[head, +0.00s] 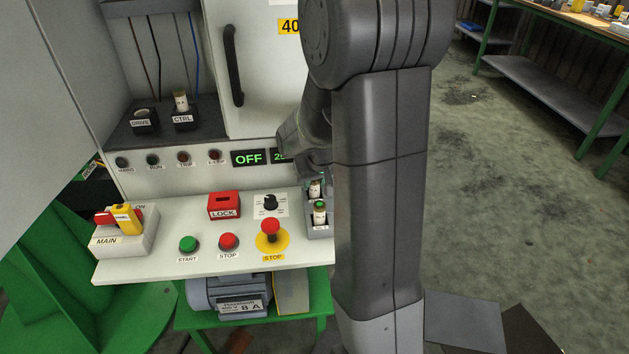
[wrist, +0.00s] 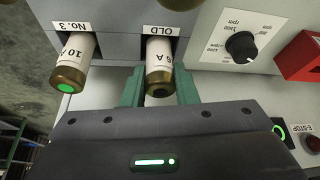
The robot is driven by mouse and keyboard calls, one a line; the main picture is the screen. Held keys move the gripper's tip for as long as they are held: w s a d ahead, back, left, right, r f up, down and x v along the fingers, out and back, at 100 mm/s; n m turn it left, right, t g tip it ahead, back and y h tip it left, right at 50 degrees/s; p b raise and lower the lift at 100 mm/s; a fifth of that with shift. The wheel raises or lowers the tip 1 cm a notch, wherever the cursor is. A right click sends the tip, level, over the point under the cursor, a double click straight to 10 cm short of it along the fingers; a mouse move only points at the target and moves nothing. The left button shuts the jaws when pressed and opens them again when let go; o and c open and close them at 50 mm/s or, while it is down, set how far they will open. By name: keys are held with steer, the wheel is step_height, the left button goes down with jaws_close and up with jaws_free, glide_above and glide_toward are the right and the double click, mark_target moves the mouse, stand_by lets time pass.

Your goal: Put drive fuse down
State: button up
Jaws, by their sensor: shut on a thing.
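My gripper (wrist: 159,92) is shut on the drive fuse (wrist: 160,65), a white cylinder with a brass end marked 6 A. Its green fingers are on either side of the fuse. The fuse is at the OLD place of the grey fuse rack (wrist: 112,48); I cannot tell whether it is fully seated. In the head view, the held fuse (head: 315,188) shows partly beside my arm. The DRIVE holder (head: 144,120) in the cabinet looks empty.
A 10 A fuse (wrist: 72,65) with a green end stands at No.3, close beside my gripper. A speed knob (head: 270,203), the red lock box (head: 223,205) and the emergency stop (head: 271,230) are nearby on the panel. The CTRL holder (head: 184,120) has a fuse.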

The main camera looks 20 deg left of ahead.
steer(key=o, duration=1)
steer(key=shift+r, duration=0.45)
steer(key=p+v, duration=0.2)
steer(key=v, duration=0.9)
steer(key=shift+s+d, duration=0.2)
steer(key=shift+r, duration=0.1)
